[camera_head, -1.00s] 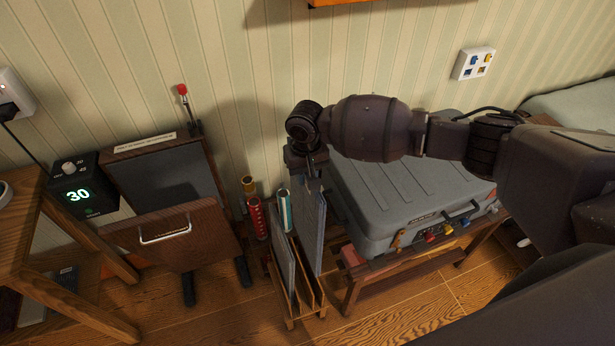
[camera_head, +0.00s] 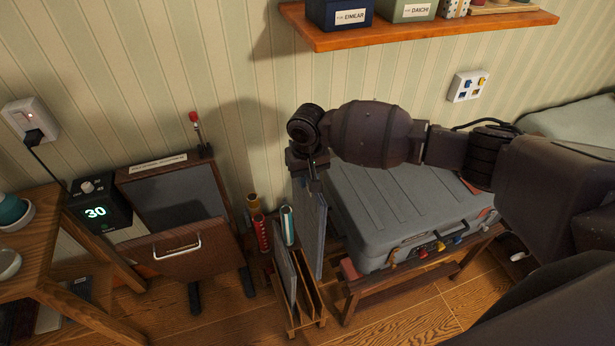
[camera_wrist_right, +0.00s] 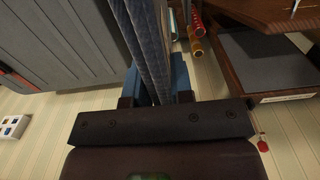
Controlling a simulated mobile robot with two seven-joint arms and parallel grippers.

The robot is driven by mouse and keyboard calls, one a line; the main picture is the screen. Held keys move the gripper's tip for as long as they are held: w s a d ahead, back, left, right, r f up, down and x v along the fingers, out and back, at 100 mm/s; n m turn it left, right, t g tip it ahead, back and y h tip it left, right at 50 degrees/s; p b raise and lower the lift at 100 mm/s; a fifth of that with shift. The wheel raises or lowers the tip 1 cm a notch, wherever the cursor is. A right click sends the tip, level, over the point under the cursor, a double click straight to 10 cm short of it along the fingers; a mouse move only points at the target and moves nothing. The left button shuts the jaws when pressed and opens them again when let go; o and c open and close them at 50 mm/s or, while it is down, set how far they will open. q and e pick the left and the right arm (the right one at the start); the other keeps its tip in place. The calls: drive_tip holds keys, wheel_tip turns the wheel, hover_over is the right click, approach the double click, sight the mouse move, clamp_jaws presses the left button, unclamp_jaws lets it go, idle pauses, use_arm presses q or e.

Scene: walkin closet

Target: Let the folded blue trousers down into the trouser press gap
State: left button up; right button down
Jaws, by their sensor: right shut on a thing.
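The folded blue trousers (camera_head: 312,235) hang upright as a narrow, flat bundle from my right gripper (camera_head: 313,182). In the right wrist view the trousers (camera_wrist_right: 148,40) run between the two blue fingers of the right gripper (camera_wrist_right: 156,88), which is shut on them. Their lower edge is by the wooden rack; I cannot tell whether it is clear of it. The trouser press (camera_head: 172,196) stands to the left, its wooden front panel (camera_head: 196,250) tilted outward and leaving a gap open at the top. My left gripper is not in view.
The wooden rack (camera_head: 290,328) holds another flat grey piece (camera_head: 286,275). Coloured rolls (camera_head: 262,232) stand between rack and press. A grey suitcase (camera_head: 400,205) on a bench is close at right. A timer (camera_head: 97,212) reads 30. A wall shelf (camera_head: 430,28) is above.

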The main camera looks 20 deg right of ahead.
wheel_tip(320, 180, up, 21)
idle(1.5)
